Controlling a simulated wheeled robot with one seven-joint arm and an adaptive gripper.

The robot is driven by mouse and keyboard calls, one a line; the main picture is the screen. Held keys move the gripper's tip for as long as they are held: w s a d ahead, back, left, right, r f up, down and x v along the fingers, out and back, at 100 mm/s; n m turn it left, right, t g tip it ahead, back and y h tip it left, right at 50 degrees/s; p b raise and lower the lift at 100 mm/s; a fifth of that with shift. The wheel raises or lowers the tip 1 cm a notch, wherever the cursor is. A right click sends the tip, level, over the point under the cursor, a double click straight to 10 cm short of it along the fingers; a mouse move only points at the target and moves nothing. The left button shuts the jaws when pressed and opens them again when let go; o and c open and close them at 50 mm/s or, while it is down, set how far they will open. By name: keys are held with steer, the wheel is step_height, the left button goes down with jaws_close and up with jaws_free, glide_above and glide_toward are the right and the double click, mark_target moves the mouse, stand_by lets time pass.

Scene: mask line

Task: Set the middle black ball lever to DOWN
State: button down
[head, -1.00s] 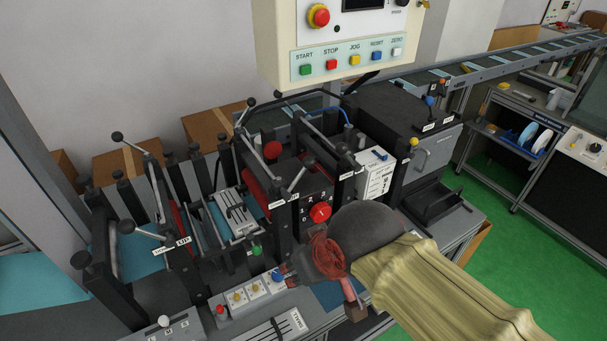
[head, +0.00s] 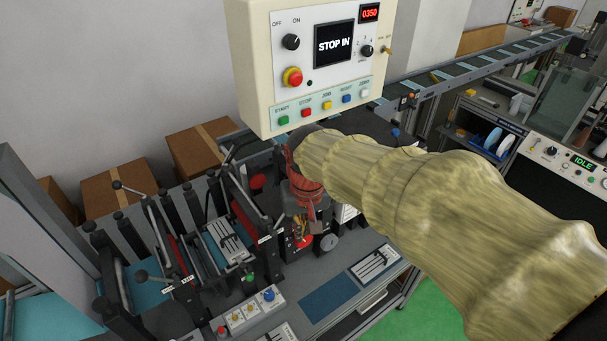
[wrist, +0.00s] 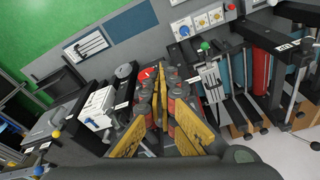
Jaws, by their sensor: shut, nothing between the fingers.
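Several black ball levers stand on the machine. In the head view one black ball (head: 117,185) is at the upper left, with its rod slanting to the right, and another black ball (head: 141,276) is lower, at the front left. Which lever is the middle one I cannot tell, as my arm and gripper cover part of the machine. My gripper (head: 303,238) points down over the machine's right part, to the right of these two balls. In the wrist view my gripper (wrist: 175,76) has its yellow fingers close together, shut and empty. A black ball (wrist: 300,115) shows there at the right, apart from the fingers.
The control box (head: 330,60) hangs above and behind my arm, its screen reading STOP IN. A switch block (head: 245,314) with small knobs stands at the front. A blue mat (head: 328,297) and a white slotted plate (head: 375,263) lie on the bench, with bare surface around them.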

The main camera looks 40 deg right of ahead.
steer(key=w+d+r+m+g+p, duration=0.1)
steer(key=w+d+r+m+p, duration=0.55)
steer(key=w+d+m, duration=0.4)
step_height(320, 180, down, 10)
steer(key=w+a+m+p, duration=0.1)
steer(key=m+p, duration=0.1)
steer(key=shift+w+a+f+g, duration=0.15)
steer(key=shift+a+f+g, duration=0.1)
steer(key=shift+a+g, duration=0.05)
steer(key=shift+w, duration=0.1)
